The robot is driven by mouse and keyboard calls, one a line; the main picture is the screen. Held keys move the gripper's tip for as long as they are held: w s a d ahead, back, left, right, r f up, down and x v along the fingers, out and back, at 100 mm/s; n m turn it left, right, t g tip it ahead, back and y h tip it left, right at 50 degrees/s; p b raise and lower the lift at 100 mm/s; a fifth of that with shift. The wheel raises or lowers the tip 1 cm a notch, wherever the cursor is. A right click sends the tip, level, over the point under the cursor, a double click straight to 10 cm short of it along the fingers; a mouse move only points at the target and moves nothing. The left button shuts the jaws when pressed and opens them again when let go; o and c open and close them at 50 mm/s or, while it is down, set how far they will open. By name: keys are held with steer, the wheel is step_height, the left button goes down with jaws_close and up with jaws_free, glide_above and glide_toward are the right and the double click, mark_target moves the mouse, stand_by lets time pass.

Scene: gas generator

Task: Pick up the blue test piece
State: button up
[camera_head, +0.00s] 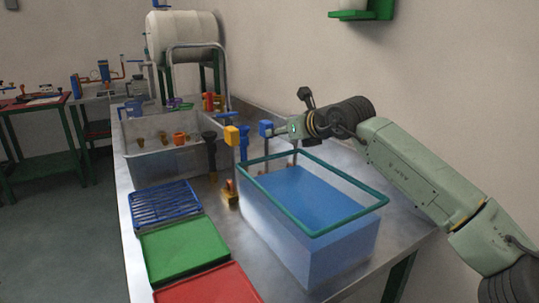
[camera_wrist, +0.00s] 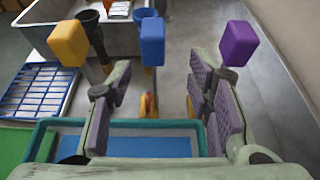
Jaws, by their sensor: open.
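The blue test piece (camera_wrist: 152,42) is a small rounded block in the wrist view, upright at the top of a thin stem. It also shows in the head view (camera_head: 265,128), just left of my gripper. My gripper (camera_wrist: 160,88) is open, with nothing held between its pads. The blue piece lies beyond the fingertips, in line with the gap between them and apart from both. In the head view my gripper (camera_head: 297,128) reaches in from the right above the table, beyond the water tank.
A yellow block (camera_wrist: 68,43) stands left of the blue one and a purple block (camera_wrist: 238,43) right. The green-rimmed water tank (camera_head: 345,221) is below my arm. A grey basin (camera_head: 165,165), blue rack (camera_head: 165,204) and green tray (camera_head: 183,247) are left. The wall is close behind.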

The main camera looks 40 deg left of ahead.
steer(key=x, duration=0.2)
steer(key=p+x, duration=0.1)
steer(key=x, duration=0.2)
steer(key=p+x, duration=0.1)
steer(key=x, duration=0.1)
steer(key=shift+s+a, duration=0.35)
steer(key=shift+w+a+f+p, duration=0.25)
steer(key=shift+a+f+p, duration=0.05)
steer(key=shift+a, duration=0.1)
steer(key=shift+c, duration=0.4)
jaws_close()
